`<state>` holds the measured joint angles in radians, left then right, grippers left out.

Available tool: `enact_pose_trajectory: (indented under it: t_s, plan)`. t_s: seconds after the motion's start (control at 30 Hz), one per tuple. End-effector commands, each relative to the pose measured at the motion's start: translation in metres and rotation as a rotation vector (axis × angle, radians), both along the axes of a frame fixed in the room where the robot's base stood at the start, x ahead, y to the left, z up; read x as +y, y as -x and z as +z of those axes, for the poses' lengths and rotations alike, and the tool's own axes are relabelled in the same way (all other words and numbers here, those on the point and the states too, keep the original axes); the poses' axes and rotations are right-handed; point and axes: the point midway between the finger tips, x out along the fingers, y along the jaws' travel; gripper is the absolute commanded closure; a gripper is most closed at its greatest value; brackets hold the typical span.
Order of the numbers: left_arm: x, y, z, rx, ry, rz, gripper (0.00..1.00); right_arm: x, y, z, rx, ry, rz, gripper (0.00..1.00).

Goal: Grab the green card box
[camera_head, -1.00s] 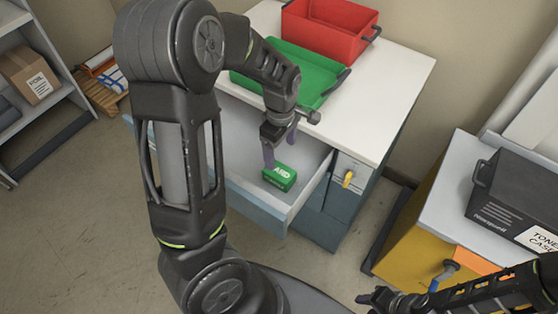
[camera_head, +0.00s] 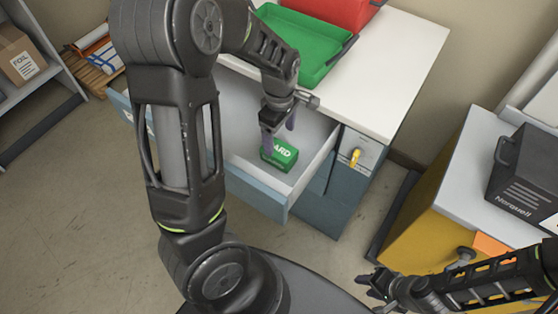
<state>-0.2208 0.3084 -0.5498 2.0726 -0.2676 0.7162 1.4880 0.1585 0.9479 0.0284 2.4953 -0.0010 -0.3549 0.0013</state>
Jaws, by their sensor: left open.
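The green card box (camera_head: 284,156) lies in the open drawer (camera_head: 300,182) of the white-topped cabinet, with white lettering "ARD" showing on it. My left gripper (camera_head: 276,142) reaches down into the drawer over the box. It is open, with one finger in front of the box's left end and the other behind it. Whether the fingers touch the box I cannot tell. My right gripper (camera_head: 372,284) is low at the bottom right, away from the drawer; its jaw state is not clear.
A green tray (camera_head: 310,45) and a red bin (camera_head: 335,8) stand on the cabinet top. A yellow key or tag (camera_head: 354,157) is on the cabinet front.

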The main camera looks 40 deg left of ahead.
Motion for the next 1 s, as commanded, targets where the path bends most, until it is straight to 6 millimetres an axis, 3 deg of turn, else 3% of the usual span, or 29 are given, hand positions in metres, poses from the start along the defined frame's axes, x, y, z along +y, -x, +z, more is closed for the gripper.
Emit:
enact_pose_trajectory:
  t_s: [0.37, 0.63, 1.0]
  plan:
    - [0.0, 0.0, -0.005, 0.0, 0.0, 0.0, 0.2, 0.0, -0.001, -0.003, -0.002, -0.001, 0.0, 0.64]
    - [0.0, 0.001, -0.029, 0.001, -0.001, -0.001, 0.2, 0.0, -0.001, -0.005, -0.002, -0.001, 0.0, 0.64]
    - [0.0, 0.001, -0.033, 0.001, 0.0, 0.0, 0.2, 0.0, -0.001, -0.005, -0.002, -0.001, 0.0, 0.64]
